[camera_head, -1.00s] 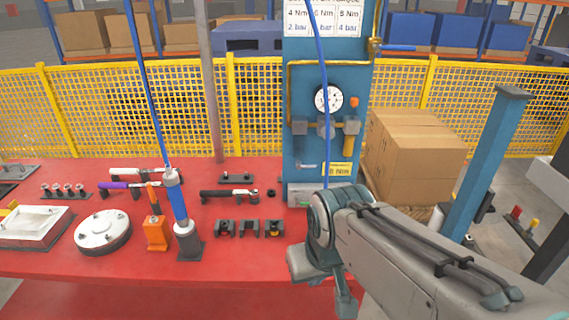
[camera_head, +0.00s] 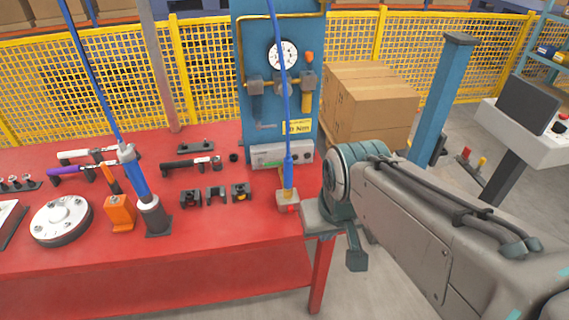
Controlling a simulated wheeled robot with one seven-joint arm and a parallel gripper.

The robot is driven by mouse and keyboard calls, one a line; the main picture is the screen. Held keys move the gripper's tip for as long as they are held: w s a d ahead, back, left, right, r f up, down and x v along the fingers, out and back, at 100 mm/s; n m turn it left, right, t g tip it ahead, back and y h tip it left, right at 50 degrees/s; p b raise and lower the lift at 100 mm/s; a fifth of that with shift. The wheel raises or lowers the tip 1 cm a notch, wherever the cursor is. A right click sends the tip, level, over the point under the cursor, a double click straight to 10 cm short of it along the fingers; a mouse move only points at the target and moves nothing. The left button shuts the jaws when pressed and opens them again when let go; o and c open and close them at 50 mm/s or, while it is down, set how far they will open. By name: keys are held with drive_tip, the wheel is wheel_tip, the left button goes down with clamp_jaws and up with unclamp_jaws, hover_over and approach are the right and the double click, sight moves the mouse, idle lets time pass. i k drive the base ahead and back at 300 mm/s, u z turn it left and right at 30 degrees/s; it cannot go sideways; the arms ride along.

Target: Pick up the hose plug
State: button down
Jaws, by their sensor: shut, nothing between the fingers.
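The blue hose plug (camera_head: 288,172) hangs at the lower end of a blue hose in front of the blue column. Its lower end meets a small beige block with a red patch (camera_head: 288,201) near the table's right edge; I cannot tell whether it is seated in it. My gripper (camera_head: 356,262) points down beside the table's right edge, to the right of and below the plug. It is shut and empty, apart from the plug. My own wrist hides part of the space between them.
A red table (camera_head: 240,250) carries a blue tool in a dark stand (camera_head: 155,217), an orange holder (camera_head: 119,213), a round white flange (camera_head: 62,218) and dark blocks (camera_head: 215,196). The blue column (camera_head: 250,45) with its gauge stands behind. Cardboard boxes (camera_head: 365,110) stand right of it.

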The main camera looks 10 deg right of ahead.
sight(288, 160)
drive_tip(key=z, duration=0.05)
drive_tip(key=k, duration=0.5)
drive_tip(key=z, duration=1.15)
drive_tip(key=i, duration=1)
drive_tip(key=u, duration=2.3)
